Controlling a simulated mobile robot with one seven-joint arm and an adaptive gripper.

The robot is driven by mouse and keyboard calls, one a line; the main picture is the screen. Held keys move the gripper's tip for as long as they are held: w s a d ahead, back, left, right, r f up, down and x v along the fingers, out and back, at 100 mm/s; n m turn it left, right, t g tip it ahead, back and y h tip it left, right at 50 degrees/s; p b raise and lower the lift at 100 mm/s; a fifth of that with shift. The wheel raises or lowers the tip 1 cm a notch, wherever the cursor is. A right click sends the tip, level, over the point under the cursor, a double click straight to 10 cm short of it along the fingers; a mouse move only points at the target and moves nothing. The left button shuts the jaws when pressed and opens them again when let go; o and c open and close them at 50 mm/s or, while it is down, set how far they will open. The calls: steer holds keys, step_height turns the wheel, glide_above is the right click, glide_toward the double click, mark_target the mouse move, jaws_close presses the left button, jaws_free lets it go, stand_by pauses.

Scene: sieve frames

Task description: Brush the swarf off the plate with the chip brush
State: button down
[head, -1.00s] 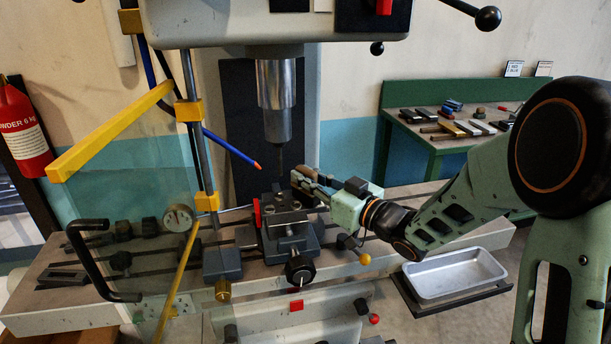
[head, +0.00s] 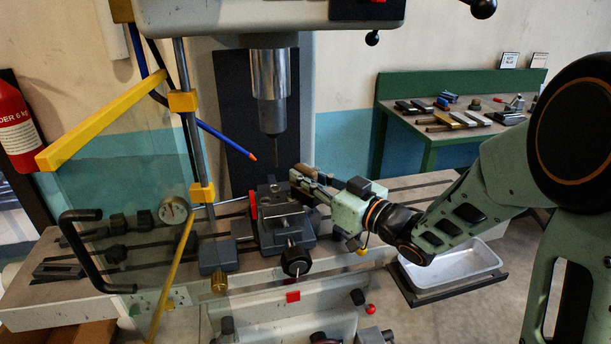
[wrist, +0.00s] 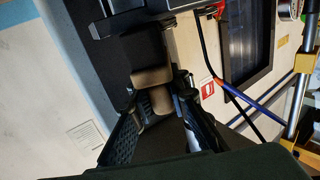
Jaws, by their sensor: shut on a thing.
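The chip brush shows in the wrist view as a brown wooden handle (wrist: 151,77) with a dark block beyond it. My gripper (wrist: 157,104) is shut on it. In the head view my gripper (head: 310,182) holds the brown brush (head: 303,171) just above and to the right of the vise (head: 285,232), under the drill. A dark plate (head: 278,197) seems to sit in the vise jaws, partly hidden by the gripper. Swarf is too small to make out. I cannot tell whether the brush touches the plate.
The drill bit (head: 275,150) hangs close left of my gripper. A yellow-framed clear guard (head: 105,125) stands at the left. A green bench (head: 428,152) with tools is behind.

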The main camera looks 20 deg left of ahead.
steer(key=shift+w+a, duration=0.6)
steer(key=shift+w, duration=0.35)
steer(key=shift+w+a, duration=0.55)
steer(key=shift+w, duration=0.35)
steer(key=shift+s, duration=0.1)
steer(key=shift+s+d+b, duration=0.2)
steer(key=shift+s+d, duration=0.4)
steer(key=shift+s, duration=0.3)
steer(key=shift+s+d+b, duration=0.15)
steer(key=shift+s+d, duration=0.4)
steer(key=shift+s, duration=0.35)
steer(key=s+d+r+p, duration=0.2)
steer(key=s+d, duration=0.2)
steer(key=s, duration=0.2)
steer(key=shift+s+r, duration=0.25)
steer(key=shift+s, duration=0.15)
steer(key=shift+d, duration=0.1)
